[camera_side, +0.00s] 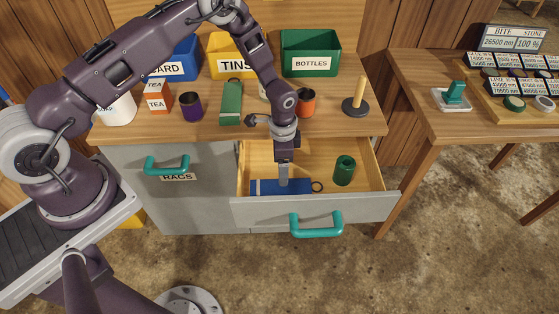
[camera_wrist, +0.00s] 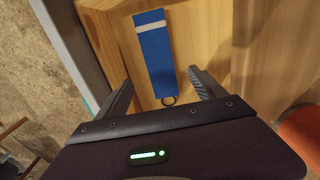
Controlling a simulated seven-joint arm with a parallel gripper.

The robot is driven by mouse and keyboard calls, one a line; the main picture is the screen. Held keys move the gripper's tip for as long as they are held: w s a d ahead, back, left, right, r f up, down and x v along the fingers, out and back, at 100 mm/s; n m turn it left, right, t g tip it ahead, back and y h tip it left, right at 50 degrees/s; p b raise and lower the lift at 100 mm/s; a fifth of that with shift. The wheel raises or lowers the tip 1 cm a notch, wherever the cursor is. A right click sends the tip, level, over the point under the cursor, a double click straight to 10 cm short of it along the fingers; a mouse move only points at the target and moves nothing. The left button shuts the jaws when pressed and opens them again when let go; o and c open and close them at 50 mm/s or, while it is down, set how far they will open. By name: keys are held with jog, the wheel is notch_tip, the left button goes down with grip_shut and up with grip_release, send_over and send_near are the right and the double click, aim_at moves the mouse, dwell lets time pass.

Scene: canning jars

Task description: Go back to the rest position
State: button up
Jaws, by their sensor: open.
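My gripper (camera_side: 284,184) is down in the open drawer (camera_side: 375,207), at the blue flat object (camera_side: 262,187) with a white stripe and a ring at one end. In the wrist view, my gripper (camera_wrist: 160,88) has its two fingers spread apart. The blue object (camera_wrist: 155,55) lies on the drawer floor beyond and between the fingertips, its ring end nearest my gripper. The fingers look clear of it there. From the side view, I cannot tell whether the fingers touch it.
A dark green cylinder (camera_side: 344,170) stands in the drawer to the right. The counter above holds blue, yellow (camera_side: 232,62) and green (camera_side: 310,46) bins, a tea box (camera_side: 157,97), cups and a post on a round base (camera_side: 356,104). A side table (camera_side: 432,117) stands at right.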

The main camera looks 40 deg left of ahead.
notch_tip(320, 180, up, 21)
jog(key=a+n+t, duration=0.2)
jog(key=s+a+r+n+t, duration=0.1)
jog(key=s+r+n, duration=0.35)
jog(key=r, duration=0.75)
jog(key=s+r+n+t, duration=0.1)
jog(key=s+r, duration=0.3)
jog(key=s, duration=0.7)
jog(key=s+r+n+t, duration=0.1)
jog(key=s+r, duration=0.3)
jog(key=s, duration=0.8)
jog(key=shift+a+t, duration=0.3)
jog(key=shift+a, duration=0.1)
jog(key=shift+n, duration=0.25)
jog(key=shift+c, duration=0.2)
